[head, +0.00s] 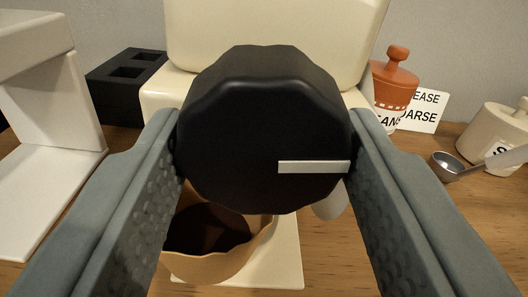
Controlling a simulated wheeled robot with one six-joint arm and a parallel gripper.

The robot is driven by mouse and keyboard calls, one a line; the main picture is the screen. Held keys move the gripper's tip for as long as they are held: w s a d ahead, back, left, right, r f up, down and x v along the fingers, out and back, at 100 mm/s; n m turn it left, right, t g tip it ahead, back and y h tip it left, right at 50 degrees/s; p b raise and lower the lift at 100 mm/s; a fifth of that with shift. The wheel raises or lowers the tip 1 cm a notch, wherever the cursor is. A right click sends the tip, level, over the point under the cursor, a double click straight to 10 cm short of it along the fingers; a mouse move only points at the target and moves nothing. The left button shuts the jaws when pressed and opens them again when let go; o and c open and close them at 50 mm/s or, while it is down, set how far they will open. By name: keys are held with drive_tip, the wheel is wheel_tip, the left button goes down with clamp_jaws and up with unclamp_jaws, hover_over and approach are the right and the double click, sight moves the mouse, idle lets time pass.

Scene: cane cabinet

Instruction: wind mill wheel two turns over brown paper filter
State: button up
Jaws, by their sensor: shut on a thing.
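The mill wheel (262,120) is a large black knob with a wavy rim on the front of the cream mill (275,38). A white line on its face points to the right, slightly below the middle. My gripper (265,150) is shut on the wheel, one grey finger at its left side and one at its right. Below the wheel, the brown paper filter (190,268) stands open-topped on the mill's cream base. Dark coffee grounds (208,230) show inside it. The wheel hides the filter's back rim and the mill's outlet.
A white stand (40,130) is at the left, with a black slotted block (125,75) behind it. At the right are an orange canister (393,85), a lettered card (425,108), a cream jar (495,135) and a metal scoop (450,166).

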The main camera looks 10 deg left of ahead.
drive_tip(key=m, duration=1)
drive_tip(key=shift+a+m, duration=0.1)
drive_tip(key=shift+m, duration=0.3)
drive_tip(key=m, duration=1)
drive_tip(key=shift+r, duration=0.1)
drive_tip(key=shift+m, duration=0.3)
drive_tip(key=o, duration=1)
drive_tip(key=shift+c, duration=0.2)
drive_tip(key=v, duration=1.7)
drive_tip(key=shift+s, duration=0.2)
